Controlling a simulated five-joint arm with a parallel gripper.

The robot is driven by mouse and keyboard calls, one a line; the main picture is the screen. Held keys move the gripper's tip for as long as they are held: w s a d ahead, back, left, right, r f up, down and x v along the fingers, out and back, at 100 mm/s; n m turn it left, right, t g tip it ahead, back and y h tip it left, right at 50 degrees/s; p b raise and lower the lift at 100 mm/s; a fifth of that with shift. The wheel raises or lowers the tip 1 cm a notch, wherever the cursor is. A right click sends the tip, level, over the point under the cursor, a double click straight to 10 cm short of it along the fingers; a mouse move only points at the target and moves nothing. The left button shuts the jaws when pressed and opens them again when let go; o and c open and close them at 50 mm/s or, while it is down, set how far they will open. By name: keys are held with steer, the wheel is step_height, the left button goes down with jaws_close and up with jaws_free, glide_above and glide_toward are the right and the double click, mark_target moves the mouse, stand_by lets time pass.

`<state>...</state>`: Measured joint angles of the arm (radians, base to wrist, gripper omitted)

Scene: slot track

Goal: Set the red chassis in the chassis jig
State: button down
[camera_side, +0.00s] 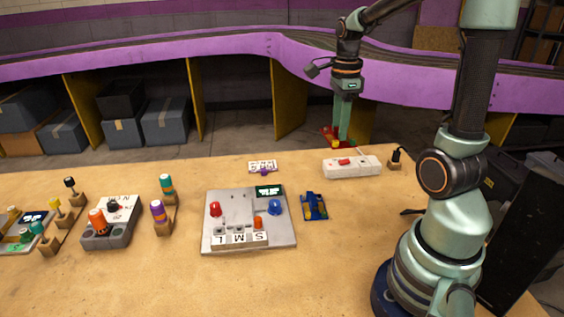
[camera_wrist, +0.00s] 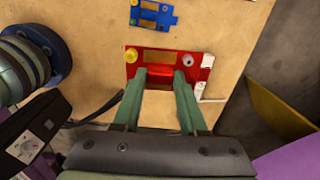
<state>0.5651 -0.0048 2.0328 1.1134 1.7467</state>
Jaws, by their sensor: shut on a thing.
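The red chassis (camera_side: 331,137) is held in my gripper (camera_side: 343,141), which shows against the floor behind the table's back edge in the side view. In the wrist view the red chassis (camera_wrist: 168,60) lies across the fingertips of my gripper (camera_wrist: 165,80), with a yellow round part at its left end. The fingers are shut on its middle. A grey board (camera_side: 208,242) with red and blue knobs, a small screen and L, M, S labels lies mid-table. It may hold the chassis jig; I cannot tell for sure. It is well apart from the red chassis.
A blue chassis (camera_side: 314,206) lies right of the grey board and shows in the wrist view (camera_wrist: 155,14). A white power strip (camera_side: 365,167) lies near the back edge. A control box (camera_side: 107,223) and colored-handled pieces stand left. The front table is clear.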

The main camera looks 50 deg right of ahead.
steer(key=w+a+f, duration=0.5)
steer(key=w+a, duration=0.3)
steer(key=a, duration=0.2)
steer(key=w+a+f, duration=0.6)
steer(key=w+a, duration=0.2)
steer(key=a, duration=0.2)
steer(key=shift+m, duration=0.3)
steer(key=shift+s+a+f, duration=0.1)
steer(key=shift+s+f, duration=0.05)
steer(key=shift+f, duration=1)
steer(key=shift+s+a+f, duration=0.1)
steer(key=shift+f, duration=1)
steer(key=shift+f, duration=0.95)
steer(key=shift+c, duration=1.8)
jaws_free()
